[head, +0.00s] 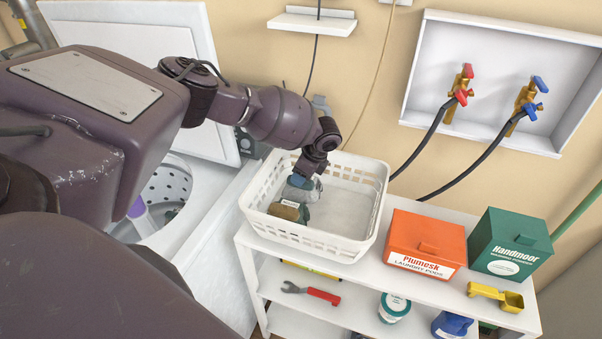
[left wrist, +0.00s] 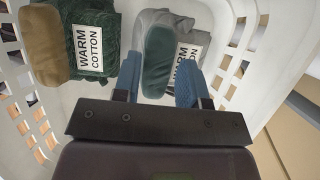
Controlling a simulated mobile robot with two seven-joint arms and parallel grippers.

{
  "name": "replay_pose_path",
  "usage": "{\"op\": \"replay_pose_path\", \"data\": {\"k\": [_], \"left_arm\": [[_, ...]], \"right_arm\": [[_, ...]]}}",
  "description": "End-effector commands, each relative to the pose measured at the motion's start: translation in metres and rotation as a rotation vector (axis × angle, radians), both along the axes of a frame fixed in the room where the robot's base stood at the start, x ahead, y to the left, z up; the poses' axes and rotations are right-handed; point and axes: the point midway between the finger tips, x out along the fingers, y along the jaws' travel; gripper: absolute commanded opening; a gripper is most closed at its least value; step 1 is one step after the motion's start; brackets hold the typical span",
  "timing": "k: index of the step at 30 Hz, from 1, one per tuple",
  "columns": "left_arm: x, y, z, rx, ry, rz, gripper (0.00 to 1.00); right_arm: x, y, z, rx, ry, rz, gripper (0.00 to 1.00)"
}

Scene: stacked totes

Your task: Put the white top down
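The white top looks like a pale grey folded bundle with a teal roll and a "WARM COTTON" label. It shows in the left wrist view (left wrist: 155,20) and inside the basket in the head view (head: 299,193). My left gripper (head: 303,177) reaches down into the basket. In the left wrist view its blue fingers (left wrist: 157,82) stand on both sides of the teal roll and seem closed on it. Whether the top rests on the basket floor or hangs just above it, I cannot tell. My right gripper is out of view.
The white slotted basket (head: 376,180) stands on a white shelf unit (head: 380,272). A green bundle with a tan roll (left wrist: 95,30) lies left of the white top. The basket's right side is bare. An orange box (head: 425,240) and a green box (head: 508,240) stand right of the basket.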

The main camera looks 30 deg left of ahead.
Motion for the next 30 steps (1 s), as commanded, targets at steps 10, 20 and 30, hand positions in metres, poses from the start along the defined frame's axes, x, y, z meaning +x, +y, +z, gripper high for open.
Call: {"op": "replay_pose_path", "data": {"k": [10, 20, 30], "left_arm": [[0.001, 0.000, 0.003, 0.000, -0.001, 0.000, 0.40], [0.004, -0.014, 0.047, -0.002, -0.003, -0.001, 0.40], [0.009, -0.037, 0.104, -0.001, -0.002, -0.001, 0.40]], "right_arm": [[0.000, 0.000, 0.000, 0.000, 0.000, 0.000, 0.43], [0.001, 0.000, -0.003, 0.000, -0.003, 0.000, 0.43], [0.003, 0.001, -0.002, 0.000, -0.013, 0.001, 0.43]]}}
